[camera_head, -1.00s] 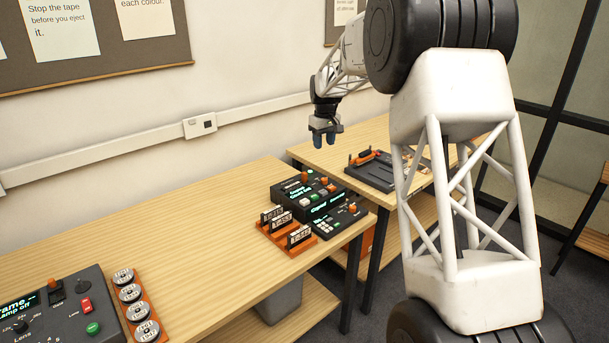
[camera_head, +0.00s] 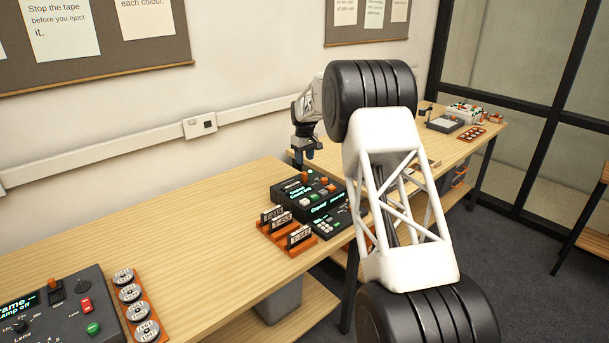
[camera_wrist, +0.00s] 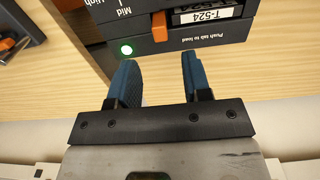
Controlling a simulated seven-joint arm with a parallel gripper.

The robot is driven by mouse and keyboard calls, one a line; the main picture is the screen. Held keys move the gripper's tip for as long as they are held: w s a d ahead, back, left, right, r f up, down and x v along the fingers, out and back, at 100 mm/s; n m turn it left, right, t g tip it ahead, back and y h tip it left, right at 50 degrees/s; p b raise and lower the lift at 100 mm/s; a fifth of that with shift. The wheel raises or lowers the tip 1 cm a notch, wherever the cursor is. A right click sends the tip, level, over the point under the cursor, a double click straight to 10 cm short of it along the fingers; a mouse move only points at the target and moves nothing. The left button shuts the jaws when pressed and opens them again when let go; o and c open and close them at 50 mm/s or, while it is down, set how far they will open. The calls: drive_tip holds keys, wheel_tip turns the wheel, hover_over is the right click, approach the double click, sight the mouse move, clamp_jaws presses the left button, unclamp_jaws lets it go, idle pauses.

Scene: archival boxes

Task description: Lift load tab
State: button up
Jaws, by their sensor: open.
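A black tape machine (camera_head: 322,205) with small lit screens stands on the wooden bench in the head view. In the wrist view the machine (camera_wrist: 218,38) fills the top, with the words "Push tab to load" on its edge. An orange tab (camera_wrist: 172,32) sticks out beside a cassette label (camera_wrist: 208,14) reading T-524. My gripper (camera_head: 308,158) is above the back of the machine, fingers down. In the wrist view my gripper (camera_wrist: 158,60) is open and empty, its two blue fingers apart. The tab lies beyond the fingertips, not between them.
An orange rack (camera_head: 287,232) of labelled cassettes stands in front of the machine. Reels (camera_head: 130,293) and another control box (camera_head: 60,310) lie at the left. The middle of the bench (camera_head: 180,230) is clear.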

sight(305, 173)
drive_tip(key=shift+f, duration=0.15)
drive_tip(key=shift+f, duration=3.75)
drive_tip(key=shift+c, duration=0.2)
clamp_jaws()
